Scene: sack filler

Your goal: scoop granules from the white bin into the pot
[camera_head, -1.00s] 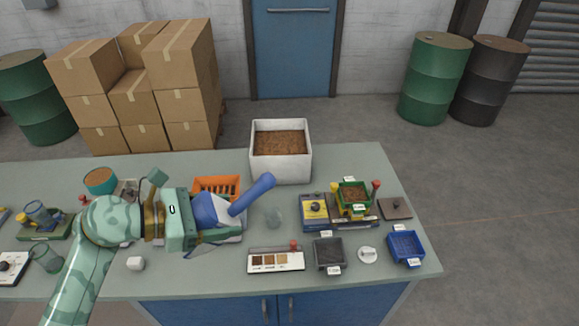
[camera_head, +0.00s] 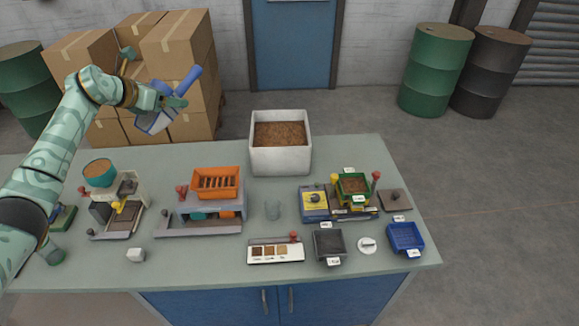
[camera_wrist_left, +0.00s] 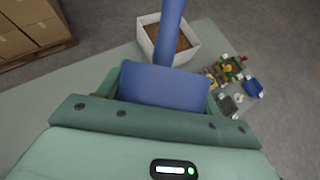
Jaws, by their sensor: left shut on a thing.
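My left gripper (camera_head: 172,103) is shut on a blue scoop (camera_head: 188,80), raised above the table's far left side in front of the cardboard boxes. The scoop's handle points up and right, its bowl hangs lower left; the bowl's inside cannot be made out. In the left wrist view the scoop's blue grip (camera_wrist_left: 165,87) sits between the jaws. The white bin (camera_head: 280,160), holding brown granules, stands at the table's back middle, right of the gripper. Which vessel is the pot is unclear: a green-yellow container (camera_head: 353,196) with brown content stands right. My right gripper is out of view.
An orange slotted tray (camera_head: 216,184) sits on a grey stand. A teal bowl (camera_head: 98,179) with brown content tops a machine at left. Boxes (camera_head: 180,50) are stacked behind.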

